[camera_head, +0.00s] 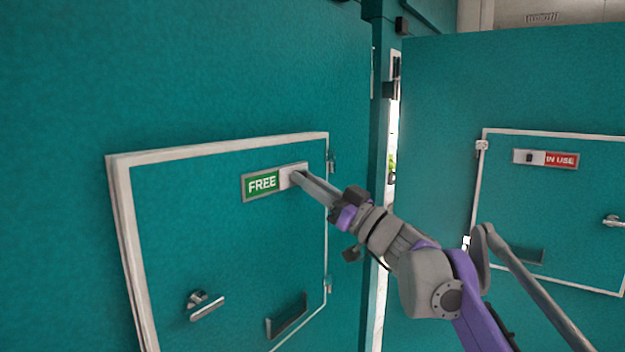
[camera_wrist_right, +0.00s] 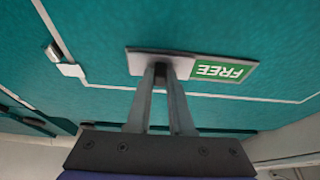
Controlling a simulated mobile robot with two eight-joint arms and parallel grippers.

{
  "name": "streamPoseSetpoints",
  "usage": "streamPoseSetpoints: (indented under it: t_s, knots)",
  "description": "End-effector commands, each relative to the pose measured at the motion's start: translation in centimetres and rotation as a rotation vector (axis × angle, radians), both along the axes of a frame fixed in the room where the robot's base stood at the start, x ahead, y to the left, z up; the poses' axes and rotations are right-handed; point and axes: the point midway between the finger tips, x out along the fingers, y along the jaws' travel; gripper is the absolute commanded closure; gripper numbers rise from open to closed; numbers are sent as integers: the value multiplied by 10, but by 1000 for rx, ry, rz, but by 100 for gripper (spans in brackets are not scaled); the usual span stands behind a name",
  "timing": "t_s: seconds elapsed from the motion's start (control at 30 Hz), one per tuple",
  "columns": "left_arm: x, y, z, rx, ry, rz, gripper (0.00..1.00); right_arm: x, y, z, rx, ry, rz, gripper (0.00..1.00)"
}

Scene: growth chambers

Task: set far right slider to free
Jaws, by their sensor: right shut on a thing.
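A slider sign on the left chamber door has its white sliding cover (camera_head: 285,178) at the right end, and the green FREE label (camera_head: 262,183) shows beside it. My right gripper (camera_head: 296,177) reaches the cover from the lower right and is shut on the slider's knob, which the fingers hide. In the right wrist view the fingers of the right gripper (camera_wrist_right: 166,70) meet the cover (camera_wrist_right: 140,62), with the FREE label (camera_wrist_right: 222,71) upside down to the right. Another slider (camera_head: 529,157) on the right door shows a red IN USE label (camera_head: 561,160). My left gripper is not in view.
The left door (camera_head: 225,230) has a white frame, a lever handle (camera_head: 206,306) and a dark recessed pull (camera_head: 287,316). The right door has its own handle (camera_head: 613,221). A bright narrow gap (camera_head: 392,140) lies between the teal panels.

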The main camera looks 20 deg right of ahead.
Motion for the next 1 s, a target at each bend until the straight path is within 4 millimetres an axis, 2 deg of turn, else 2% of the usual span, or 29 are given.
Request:
streamPoseSetpoints:
  t_s: [0.27,0.3,0.47,0.8,1.0]
  knots:
    - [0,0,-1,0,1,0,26,1,-3,-2,-2,3,-9,100]
    - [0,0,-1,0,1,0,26,1,-3,-2,-2,3,-9,79]
    - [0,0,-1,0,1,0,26,1,-2,-2,-1,3,-7,50]
    - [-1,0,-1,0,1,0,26,-1,-3,-2,0,1,-5,50]
    - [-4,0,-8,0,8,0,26,-21,-19,-14,-2,3,-9,50]
